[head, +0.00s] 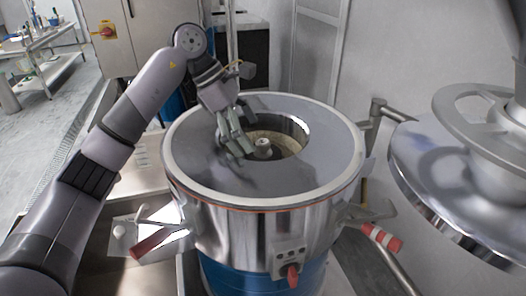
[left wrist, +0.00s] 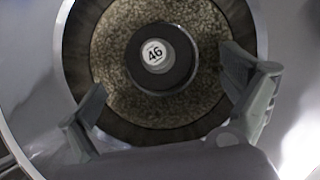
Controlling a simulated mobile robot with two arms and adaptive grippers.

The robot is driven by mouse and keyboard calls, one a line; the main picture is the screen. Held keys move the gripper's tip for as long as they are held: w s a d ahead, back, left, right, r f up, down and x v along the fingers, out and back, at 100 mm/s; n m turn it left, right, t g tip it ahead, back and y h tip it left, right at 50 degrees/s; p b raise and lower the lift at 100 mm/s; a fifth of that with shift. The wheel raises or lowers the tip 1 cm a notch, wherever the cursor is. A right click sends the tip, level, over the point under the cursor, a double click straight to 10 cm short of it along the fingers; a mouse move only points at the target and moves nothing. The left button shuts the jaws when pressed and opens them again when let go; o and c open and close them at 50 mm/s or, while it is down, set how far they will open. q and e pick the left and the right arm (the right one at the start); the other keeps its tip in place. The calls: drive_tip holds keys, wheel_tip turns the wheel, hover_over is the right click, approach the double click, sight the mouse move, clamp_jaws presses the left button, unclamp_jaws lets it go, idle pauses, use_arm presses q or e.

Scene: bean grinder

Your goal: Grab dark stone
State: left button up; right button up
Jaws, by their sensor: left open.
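The grinder (head: 330,170) is a wide steel drum with a round opening in its flat lid. A pale central post (head: 263,147) stands in the opening. In the left wrist view the post's top (left wrist: 154,54) carries the number 46. A dark round piece (left wrist: 180,79) surrounds it, inside a speckled grainy ring (left wrist: 112,65). I cannot tell for certain which part is the dark stone. My left gripper (head: 236,146) is open and empty over the left side of the opening. Its fingers (left wrist: 167,100) are spread in the wrist view, apart from the post. My right gripper is out of view.
Red-tipped handles (head: 152,243) stick out from the drum's sides, with another at the right (head: 382,237). A large round steel machine part (head: 440,170) stands close on the right. A cabinet (head: 150,30) stands behind, and a cluttered table (head: 40,45) is far left.

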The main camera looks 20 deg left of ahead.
sight(257, 140)
use_arm(q)
drive_tip(key=shift+d+f, duration=0.1)
drive_tip(key=shift+f, duration=0.15)
drive_tip(key=p+x, duration=0.1)
drive_tip(key=x, duration=0.1)
drive_tip(key=p+x, duration=0.2)
drive_tip(key=shift+w+d+f, duration=0.2)
drive_tip(key=shift+w+d, duration=0.05)
drive_tip(key=shift+d, duration=0.2)
drive_tip(key=shift+f, duration=0.25)
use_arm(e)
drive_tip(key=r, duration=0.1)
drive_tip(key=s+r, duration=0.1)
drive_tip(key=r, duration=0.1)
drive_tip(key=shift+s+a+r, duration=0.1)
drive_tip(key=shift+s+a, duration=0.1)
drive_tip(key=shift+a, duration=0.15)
use_arm(q)
drive_tip(key=shift+c, duration=0.3)
drive_tip(key=c, duration=1.6)
drive_tip(key=shift+w+r, duration=0.1)
drive_tip(key=shift+c, duration=0.4)
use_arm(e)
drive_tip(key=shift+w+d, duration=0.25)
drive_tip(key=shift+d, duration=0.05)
